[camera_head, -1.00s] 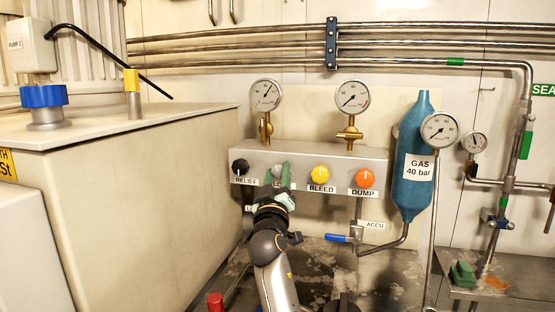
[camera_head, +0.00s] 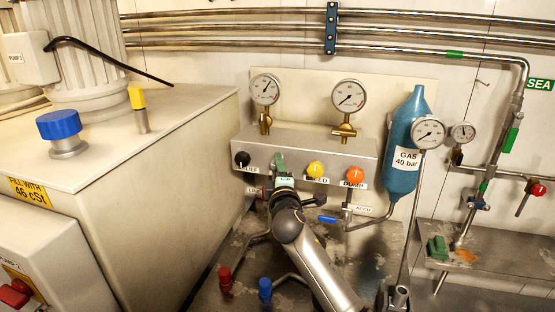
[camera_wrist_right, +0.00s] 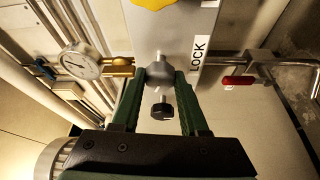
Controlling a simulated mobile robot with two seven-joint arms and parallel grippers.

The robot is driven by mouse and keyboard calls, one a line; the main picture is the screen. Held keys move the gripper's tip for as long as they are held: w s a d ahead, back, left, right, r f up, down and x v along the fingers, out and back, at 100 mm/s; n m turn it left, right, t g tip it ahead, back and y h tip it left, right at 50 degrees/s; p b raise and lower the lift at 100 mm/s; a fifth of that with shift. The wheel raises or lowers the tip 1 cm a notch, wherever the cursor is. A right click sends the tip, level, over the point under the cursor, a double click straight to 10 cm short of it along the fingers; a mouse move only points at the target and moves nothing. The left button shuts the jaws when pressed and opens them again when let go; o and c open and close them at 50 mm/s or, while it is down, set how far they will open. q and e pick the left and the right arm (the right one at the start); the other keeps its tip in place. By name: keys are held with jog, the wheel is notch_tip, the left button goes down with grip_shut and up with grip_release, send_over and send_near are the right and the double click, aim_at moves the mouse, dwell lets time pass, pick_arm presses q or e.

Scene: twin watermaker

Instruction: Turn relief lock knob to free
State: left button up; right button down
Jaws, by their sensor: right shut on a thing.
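The grey lock knob (camera_wrist_right: 160,75) sits on the panel beside its LOCK label (camera_wrist_right: 198,55) in the right wrist view. My right gripper (camera_wrist_right: 160,80) is shut on it, one green finger on each side. In the head view my right gripper (camera_head: 280,165) reaches the valve panel (camera_head: 330,148) between the black relief knob (camera_head: 242,159) and the yellow bleed knob (camera_head: 316,169), and hides the lock knob. The knob's turn position cannot be told. My left gripper is not in view.
The orange dump knob (camera_head: 355,175) is at the panel's right end. Two gauges (camera_head: 265,89) (camera_head: 349,95) stand above it. A blue gas bottle (camera_head: 407,145) is to the right. A beige tank (camera_head: 160,165) stands close on the left.

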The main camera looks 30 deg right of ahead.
jog(key=shift+r+n+g, duration=0.15)
jog(key=shift+n+g, duration=0.65)
jog(key=shift+n, duration=1.2)
jog(key=shift+y, duration=0.3)
jog(key=shift+c, duration=2.2)
grip_release()
jog(key=b+v, duration=0.1)
jog(key=v, duration=1.1)
jog(key=shift+s, duration=0.2)
jog(key=shift+a, duration=0.15)
